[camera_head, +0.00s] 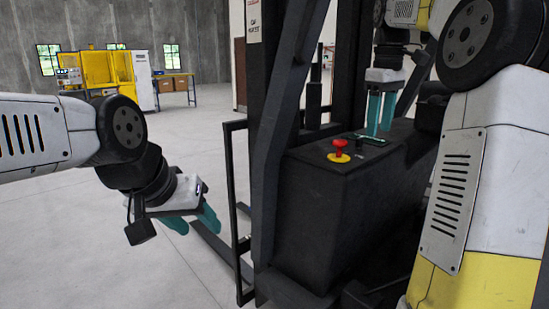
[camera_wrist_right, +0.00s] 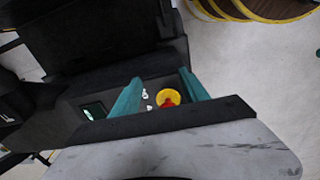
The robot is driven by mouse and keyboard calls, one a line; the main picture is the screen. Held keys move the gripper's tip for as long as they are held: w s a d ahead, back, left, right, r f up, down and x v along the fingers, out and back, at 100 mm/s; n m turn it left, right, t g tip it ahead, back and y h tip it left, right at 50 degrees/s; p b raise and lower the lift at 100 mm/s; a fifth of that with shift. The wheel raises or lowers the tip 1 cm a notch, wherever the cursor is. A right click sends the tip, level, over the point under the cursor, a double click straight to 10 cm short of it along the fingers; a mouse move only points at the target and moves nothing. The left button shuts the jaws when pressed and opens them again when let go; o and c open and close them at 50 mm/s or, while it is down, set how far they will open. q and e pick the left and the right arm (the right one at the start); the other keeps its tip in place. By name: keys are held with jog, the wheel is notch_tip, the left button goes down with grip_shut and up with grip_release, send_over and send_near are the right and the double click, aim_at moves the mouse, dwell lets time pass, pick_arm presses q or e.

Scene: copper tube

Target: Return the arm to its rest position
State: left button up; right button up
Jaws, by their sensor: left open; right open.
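My left gripper (camera_head: 209,219) hangs at the left in the head view. Its teal fingers are apart and empty, over open floor. My right gripper (camera_head: 380,133) points down above the top of a black machine housing (camera_head: 325,210), next to a dark panel. Its teal fingers are apart with nothing held, and they also show in the right wrist view (camera_wrist_right: 160,90). A red emergency button with a yellow base (camera_head: 339,151) stands on the housing, left of the right gripper. In the right wrist view the button (camera_wrist_right: 168,99) appears between the fingers.
A black mast and frame (camera_head: 275,130) rises beside the housing, between my two arms. Forks (camera_head: 215,250) lie low at its left. A yellow machine (camera_head: 98,69) and a table with cardboard boxes (camera_head: 181,84) stand far back. The grey floor at left is clear.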

jog(key=s+a+f+m+t, duration=0.2)
jog(key=s+a+f, duration=0.1)
jog(key=s, duration=0.4)
jog(key=s+a+f+m+t+y, duration=0.1)
jog(key=s+a+f+m, duration=0.2)
jog(key=s+f, duration=0.3)
jog(key=s+a+f+m+t+y, duration=0.1)
jog(key=s+a+f, duration=0.3)
jog(key=s, duration=0.4)
jog(key=shift+s+a+f+m+t, duration=0.2)
jog(key=shift+a+f+m+t, duration=0.2)
jog(key=shift+a+m+t, duration=0.35)
